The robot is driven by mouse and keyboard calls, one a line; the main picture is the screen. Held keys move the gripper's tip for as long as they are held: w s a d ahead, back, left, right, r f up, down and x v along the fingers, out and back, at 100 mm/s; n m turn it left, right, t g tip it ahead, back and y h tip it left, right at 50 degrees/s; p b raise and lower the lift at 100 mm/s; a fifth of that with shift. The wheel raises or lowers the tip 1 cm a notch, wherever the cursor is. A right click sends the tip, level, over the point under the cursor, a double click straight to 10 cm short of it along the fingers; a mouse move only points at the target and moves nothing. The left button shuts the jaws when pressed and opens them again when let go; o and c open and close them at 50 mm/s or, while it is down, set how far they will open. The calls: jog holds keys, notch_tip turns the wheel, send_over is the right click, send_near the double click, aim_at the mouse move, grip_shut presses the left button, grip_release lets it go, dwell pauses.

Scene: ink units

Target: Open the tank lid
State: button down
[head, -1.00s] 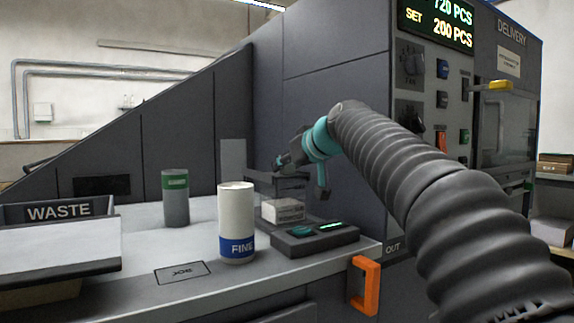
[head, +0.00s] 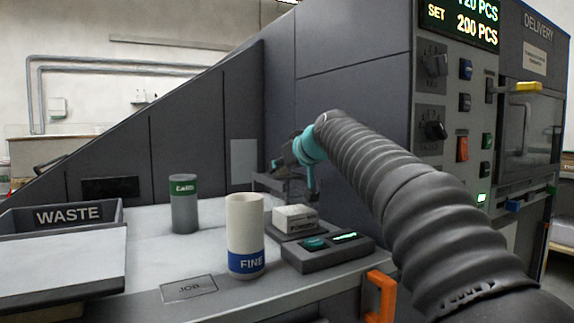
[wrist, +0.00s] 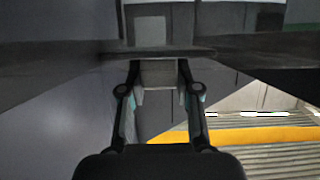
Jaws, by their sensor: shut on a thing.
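My gripper (head: 279,163) is at the far end of the worktop, in front of the dark machine wall. In the wrist view its fingers (wrist: 158,74) are closed around a small grey piece (wrist: 158,76) at the edge of a dark flat panel (wrist: 155,53). The piece may be the tank lid's handle, but I cannot tell for sure. No tank is clearly recognisable. In the head view my arm and the small size of the gripper hide what it holds.
A white cylinder with a blue band (head: 245,240), a grey-green canister (head: 184,208), a small white box (head: 295,218) and a dark button unit (head: 328,254) stand on the worktop (head: 150,245). The WASTE bin (head: 70,214) is at left. An orange handle (head: 380,295) juts from the front.

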jog(key=c, duration=0.8)
grip_release()
jog(key=shift+d, duration=0.1)
jog(key=shift+s+d+r, duration=0.1)
jog(key=shift+s+d, duration=0.05)
jog(key=shift+s, duration=0.05)
jog(key=v, duration=1.1)
jog(key=shift+s, duration=0.2)
